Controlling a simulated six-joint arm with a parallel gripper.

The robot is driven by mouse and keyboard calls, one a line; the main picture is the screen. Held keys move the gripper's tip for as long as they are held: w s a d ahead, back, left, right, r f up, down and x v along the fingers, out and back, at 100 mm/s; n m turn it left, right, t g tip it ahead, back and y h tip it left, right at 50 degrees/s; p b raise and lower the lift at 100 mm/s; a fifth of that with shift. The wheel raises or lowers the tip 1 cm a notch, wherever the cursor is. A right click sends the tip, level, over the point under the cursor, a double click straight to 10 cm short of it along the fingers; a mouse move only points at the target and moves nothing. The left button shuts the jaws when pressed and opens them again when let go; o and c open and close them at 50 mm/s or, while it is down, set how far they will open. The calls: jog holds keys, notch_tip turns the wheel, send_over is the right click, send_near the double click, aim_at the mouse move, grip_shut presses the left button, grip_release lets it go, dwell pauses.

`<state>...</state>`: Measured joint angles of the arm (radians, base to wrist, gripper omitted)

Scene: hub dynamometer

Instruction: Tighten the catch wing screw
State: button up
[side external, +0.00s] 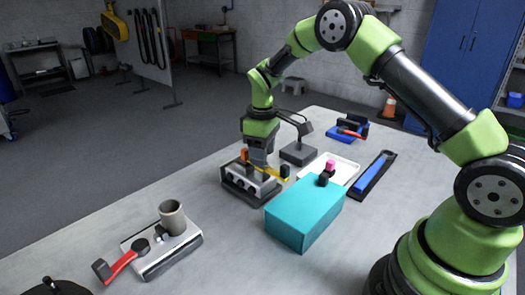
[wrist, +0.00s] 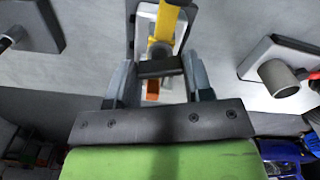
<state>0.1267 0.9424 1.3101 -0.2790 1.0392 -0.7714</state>
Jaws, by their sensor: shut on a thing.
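The grey hub fixture (side external: 240,187) stands mid-table with dark round knobs along its front. A yellow lever (wrist: 166,22) runs from it, and its dark-tipped end shows right of my gripper in the side view. My gripper (side external: 262,164) points down over the fixture. In the wrist view my gripper (wrist: 158,85) has a finger on each side of a dark crossbar (wrist: 160,67), which looks like the catch wing screw, and is shut on it. An orange block (wrist: 152,89) shows between the fingers. The screw's lower part and thread are hidden.
A teal box (side external: 305,212) stands close in front at right. Behind it are a white tray (side external: 343,164), a dark block (side external: 298,153) and a blue bar (side external: 372,176). A grey plate with a cup (side external: 172,218) and red lever lies front left. The table between is clear.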

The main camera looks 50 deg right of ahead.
jog(key=m, duration=0.5)
jog(key=shift+r+m, duration=0.1)
jog(key=shift+m, duration=0.2)
jog(key=m, duration=1.6)
jog(key=shift+m, duration=0.4)
jog(key=o, duration=0.9)
notch_tip(320, 180, up, 10)
jog(key=shift+f, duration=0.1)
